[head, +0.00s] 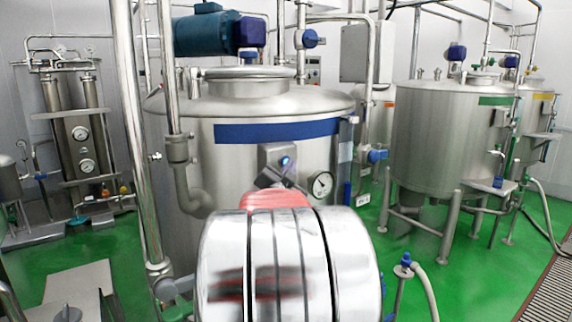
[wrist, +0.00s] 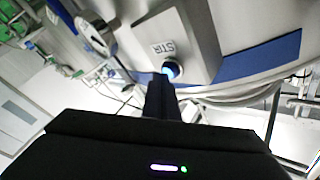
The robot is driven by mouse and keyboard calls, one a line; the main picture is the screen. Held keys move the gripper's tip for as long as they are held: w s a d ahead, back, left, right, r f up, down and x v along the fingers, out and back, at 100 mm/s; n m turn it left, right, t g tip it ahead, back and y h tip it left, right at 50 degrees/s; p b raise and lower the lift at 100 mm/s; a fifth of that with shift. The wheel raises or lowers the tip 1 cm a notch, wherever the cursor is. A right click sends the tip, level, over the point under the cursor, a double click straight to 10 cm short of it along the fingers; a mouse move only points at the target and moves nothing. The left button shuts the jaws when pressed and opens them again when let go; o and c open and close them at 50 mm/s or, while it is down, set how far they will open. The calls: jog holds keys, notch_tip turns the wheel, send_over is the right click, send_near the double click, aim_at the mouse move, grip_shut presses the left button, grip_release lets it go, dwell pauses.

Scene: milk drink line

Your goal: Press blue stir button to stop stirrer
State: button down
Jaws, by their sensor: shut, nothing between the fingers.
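The blue stir button (head: 285,161) glows on a grey box (head: 270,158) on the front of the near steel tank (head: 235,175). In the wrist view the lit button (wrist: 173,69) sits beside a plate marked STIR (wrist: 163,48), both tilted in the picture. My gripper (wrist: 161,77) is shut and empty, its tips right at the button and covering part of it. I cannot tell whether they touch it or press it in. In the head view my gripper (head: 277,177) is a dark shape just below the button, partly hidden by my arm. The stirrer itself is not visible.
A round gauge (head: 321,185) is close right of the box. A blue motor (head: 205,34) sits above the tank. A vertical steel pipe (head: 133,130) stands at left. A second tank (head: 445,135) stands at right, with green floor (head: 420,260) between.

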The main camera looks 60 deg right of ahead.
jog(key=shift+w, duration=0.15)
jog(key=shift+s, duration=0.2)
dwell(0.3)
jog(key=shift+s+a, duration=0.35)
jog(key=shift+s, duration=0.3)
jog(key=s+a, duration=0.1)
jog(key=s, duration=0.2)
jog(key=s+a, duration=0.1)
jog(key=s, duration=0.1)
jog(key=shift+s+a, duration=0.15)
jog(key=shift+a, duration=0.2)
dwell(0.4)
dwell(0.4)
